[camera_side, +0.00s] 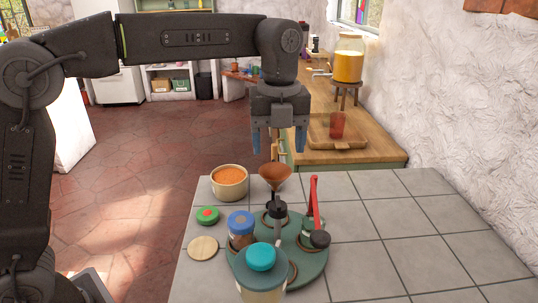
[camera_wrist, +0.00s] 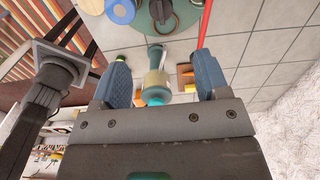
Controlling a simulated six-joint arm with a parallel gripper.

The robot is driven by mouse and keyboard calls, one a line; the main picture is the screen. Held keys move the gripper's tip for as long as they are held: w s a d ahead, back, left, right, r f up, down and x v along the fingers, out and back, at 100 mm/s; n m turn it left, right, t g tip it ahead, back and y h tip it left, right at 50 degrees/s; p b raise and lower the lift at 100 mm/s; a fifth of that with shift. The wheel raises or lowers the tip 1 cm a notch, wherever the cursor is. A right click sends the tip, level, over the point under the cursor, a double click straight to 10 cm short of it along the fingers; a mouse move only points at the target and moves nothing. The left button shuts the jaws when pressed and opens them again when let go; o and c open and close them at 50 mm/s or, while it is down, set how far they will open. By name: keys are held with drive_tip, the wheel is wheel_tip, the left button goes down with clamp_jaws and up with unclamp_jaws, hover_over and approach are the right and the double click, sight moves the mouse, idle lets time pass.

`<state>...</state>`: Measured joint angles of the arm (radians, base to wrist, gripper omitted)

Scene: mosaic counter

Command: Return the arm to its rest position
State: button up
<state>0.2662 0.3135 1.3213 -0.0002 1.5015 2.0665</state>
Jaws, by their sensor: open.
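My gripper (camera_side: 279,140) hangs fingers-down from my arm in the side view. In the wrist view, my gripper (camera_wrist: 163,78) also shows both fingers wide apart.
A green round tray (camera_side: 312,268) carries a blue-lidded jar (camera_side: 241,224) and a red-handled tool (camera_side: 315,200). A teal-lidded jar (camera_side: 261,258) stands in front. A bowl of orange powder (camera_side: 229,180) stands behind left. The tiled counter (camera_side: 420,245) is clear on the right.

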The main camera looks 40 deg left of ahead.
drive_tip(key=s+a+n+t, duration=0.3)
drive_tip(key=s+a+n, duration=0.5)
drive_tip(key=s+n, duration=0.55)
drive_tip(key=s+a+f+n+t, duration=0.2)
drive_tip(key=s+f+n, duration=0.4)
drive_tip(key=n, duration=0.7)
drive_tip(key=shift+s+a+t, duration=0.3)
drive_tip(key=shift+s+a, duration=0.55)
drive_tip(key=shift+s, duration=0.2)
